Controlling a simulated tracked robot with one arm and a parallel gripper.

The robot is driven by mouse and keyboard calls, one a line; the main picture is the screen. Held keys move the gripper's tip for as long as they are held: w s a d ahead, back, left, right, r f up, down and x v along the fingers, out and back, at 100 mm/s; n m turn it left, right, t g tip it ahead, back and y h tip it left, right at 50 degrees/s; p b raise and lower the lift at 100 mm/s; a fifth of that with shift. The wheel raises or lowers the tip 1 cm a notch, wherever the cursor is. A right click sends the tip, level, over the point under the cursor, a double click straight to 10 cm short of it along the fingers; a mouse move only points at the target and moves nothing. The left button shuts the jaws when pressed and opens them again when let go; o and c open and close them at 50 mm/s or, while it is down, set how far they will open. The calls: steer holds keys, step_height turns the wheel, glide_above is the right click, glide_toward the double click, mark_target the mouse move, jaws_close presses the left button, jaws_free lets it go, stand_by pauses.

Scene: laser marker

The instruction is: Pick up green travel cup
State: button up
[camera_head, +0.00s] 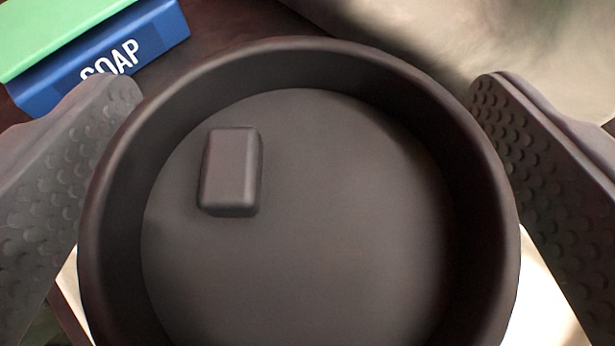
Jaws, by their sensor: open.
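A large dark grey-brown round lid-like top (330,230) with a raised rim and a small raised block (231,170) on it fills the middle of the view, seen from above. It may be the top of the travel cup; no green shows on it, and its sides below the rim are hidden. My gripper (305,95) is open, with one textured finger on the left and one on the right of this round top. The fingers are close beside the rim; I cannot tell whether they touch it.
A blue box marked SOAP (125,50) with a green top face (60,30) lies at the upper left, close to my left finger. A dark brown surface shows beside it. A pale blurred area lies at the upper right, and a bright white patch at the lower right.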

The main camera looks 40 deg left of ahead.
steer(key=shift+w+a, duration=0.15)
steer(key=c, duration=0.8)
steer(key=shift+o, duration=0.2)
